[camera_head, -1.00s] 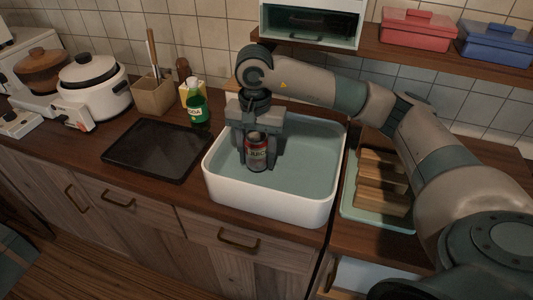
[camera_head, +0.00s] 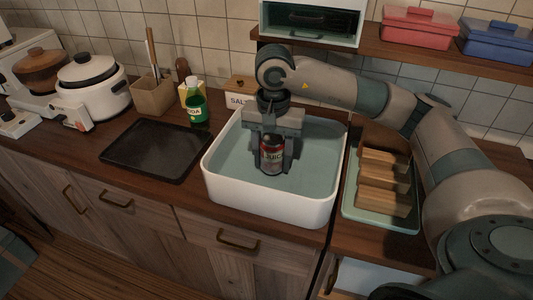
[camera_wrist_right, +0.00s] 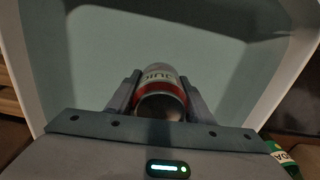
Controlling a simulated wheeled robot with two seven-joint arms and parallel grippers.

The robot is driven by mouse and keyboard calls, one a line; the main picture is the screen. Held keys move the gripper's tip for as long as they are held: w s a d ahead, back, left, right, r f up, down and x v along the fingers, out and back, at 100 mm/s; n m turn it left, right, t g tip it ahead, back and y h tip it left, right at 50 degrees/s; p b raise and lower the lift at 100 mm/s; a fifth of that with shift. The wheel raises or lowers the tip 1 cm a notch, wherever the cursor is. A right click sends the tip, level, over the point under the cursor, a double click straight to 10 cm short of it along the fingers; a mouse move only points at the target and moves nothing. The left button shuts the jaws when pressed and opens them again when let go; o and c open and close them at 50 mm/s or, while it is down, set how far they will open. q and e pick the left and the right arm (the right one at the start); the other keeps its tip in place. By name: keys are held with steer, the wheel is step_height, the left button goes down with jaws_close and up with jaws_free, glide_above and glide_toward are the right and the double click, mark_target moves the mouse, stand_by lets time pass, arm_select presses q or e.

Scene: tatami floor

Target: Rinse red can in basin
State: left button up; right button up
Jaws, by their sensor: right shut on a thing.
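The red can (camera_head: 271,153) is upright, with a red and pale label, inside the white basin (camera_head: 262,205). My right gripper (camera_head: 272,160) reaches down into the basin and is shut on the can, one finger on each side. In the right wrist view the can (camera_wrist_right: 160,92) sits between the two fingers of the gripper (camera_wrist_right: 158,100), over the basin's grey-green inside (camera_wrist_right: 150,30). I cannot tell whether the can touches the basin's bottom. My left gripper is not in view.
A black tray (camera_head: 155,152) lies left of the basin. A green bottle (camera_head: 197,108) and a box marked SALT (camera_head: 236,100) stand behind it. A shelf (camera_head: 420,55) runs above.

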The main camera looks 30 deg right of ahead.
steer(key=shift+s+d, duration=0.3)
steer(key=shift+s, duration=0.1)
steer(key=shift+w+a, duration=0.1)
steer(key=shift+w+a+b, duration=0.4)
steer(key=shift+w+a, duration=0.3)
steer(key=shift+w, duration=0.15)
steer(key=shift+r, duration=0.1)
steer(key=shift+r+p, duration=2.6)
steer(key=shift+r, duration=3.1)
steer(key=shift+r+p, duration=1.25)
steer(key=shift+r, duration=0.75)
